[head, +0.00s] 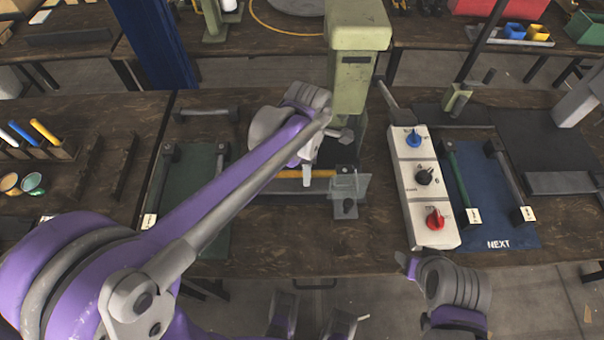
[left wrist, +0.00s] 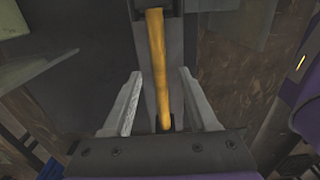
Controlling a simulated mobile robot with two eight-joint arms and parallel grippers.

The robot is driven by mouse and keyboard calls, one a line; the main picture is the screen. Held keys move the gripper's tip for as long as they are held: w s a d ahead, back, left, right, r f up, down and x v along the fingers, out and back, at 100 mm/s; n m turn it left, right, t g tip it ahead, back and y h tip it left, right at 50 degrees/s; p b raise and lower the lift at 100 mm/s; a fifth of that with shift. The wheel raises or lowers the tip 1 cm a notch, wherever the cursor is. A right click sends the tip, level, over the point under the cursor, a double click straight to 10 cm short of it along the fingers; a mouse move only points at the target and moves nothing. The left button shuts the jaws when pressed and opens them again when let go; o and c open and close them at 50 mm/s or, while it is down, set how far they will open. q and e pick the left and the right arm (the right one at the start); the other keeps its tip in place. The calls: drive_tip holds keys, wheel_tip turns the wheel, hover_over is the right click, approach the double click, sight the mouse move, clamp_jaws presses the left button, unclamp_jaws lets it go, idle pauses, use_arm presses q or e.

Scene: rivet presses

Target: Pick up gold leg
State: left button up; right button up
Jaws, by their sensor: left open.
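The gold leg (head: 305,173) is a yellow-gold bar lying in the fixture under the green press (head: 350,80). It also shows in the left wrist view (left wrist: 158,60), running up the picture along a grey channel. My left gripper (head: 307,178) is over the leg at the press. In the left wrist view its two fingers (left wrist: 160,85) are apart, one on each side of the leg.
A control box (head: 428,190) with blue, black and red knobs stands right of the press. A blue mat (head: 488,225) marked NEXT holds two bars. A dark green mat (head: 205,190) with bars is on the left. A rack of coloured handles (head: 35,148) stands farther left.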

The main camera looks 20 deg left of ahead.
use_arm(q)
drive_tip(key=shift+f, duration=1.3)
clamp_jaws()
